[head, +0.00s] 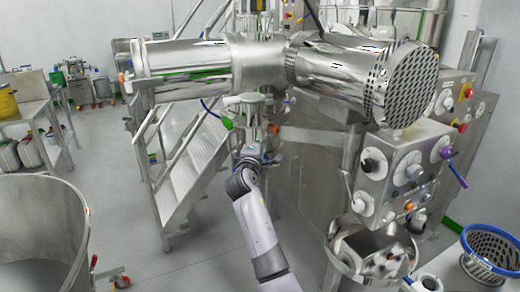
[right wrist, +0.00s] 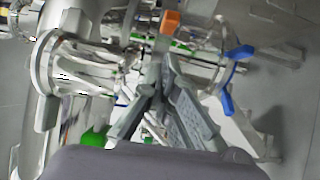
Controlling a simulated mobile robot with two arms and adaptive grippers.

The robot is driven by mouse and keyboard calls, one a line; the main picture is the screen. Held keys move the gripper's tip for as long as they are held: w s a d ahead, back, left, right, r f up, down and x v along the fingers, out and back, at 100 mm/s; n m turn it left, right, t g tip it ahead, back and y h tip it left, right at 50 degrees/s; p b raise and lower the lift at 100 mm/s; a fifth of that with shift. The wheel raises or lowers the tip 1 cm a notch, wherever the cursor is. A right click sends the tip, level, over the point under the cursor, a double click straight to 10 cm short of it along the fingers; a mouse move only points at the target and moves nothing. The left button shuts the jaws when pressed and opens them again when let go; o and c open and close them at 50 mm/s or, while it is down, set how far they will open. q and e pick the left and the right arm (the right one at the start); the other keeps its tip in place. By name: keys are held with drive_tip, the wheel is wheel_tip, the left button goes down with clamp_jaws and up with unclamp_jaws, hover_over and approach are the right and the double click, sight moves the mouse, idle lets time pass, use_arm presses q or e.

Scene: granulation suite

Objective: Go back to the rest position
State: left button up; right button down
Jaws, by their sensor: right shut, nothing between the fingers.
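My right arm comes up from the bottom middle in the head view. Its gripper (head: 250,150) is in front of the steel machine, just below a grey fitting with a green-tipped handle (head: 227,122). In the right wrist view the fingers of my right gripper (right wrist: 160,72) come together with nothing between them. Whether they touch the pipework behind cannot be told. My left gripper is in neither view.
A large steel cylinder assembly (head: 190,62) spans above my right gripper. Metal steps (head: 185,170) stand to its left, and a control box (head: 400,165) to its right. A steel vessel (head: 40,215) is at lower left. Open floor (head: 175,265) lies between the vessel and my arm.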

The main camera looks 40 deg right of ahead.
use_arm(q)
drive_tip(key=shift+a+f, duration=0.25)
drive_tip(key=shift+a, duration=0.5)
use_arm(e)
drive_tip(key=shift+s+a+f, duration=0.1)
drive_tip(key=shift+s+a, duration=0.1)
drive_tip(key=shift+s, duration=0.35)
drive_tip(key=shift+s+a, duration=0.2)
drive_tip(key=shift+s, duration=0.35)
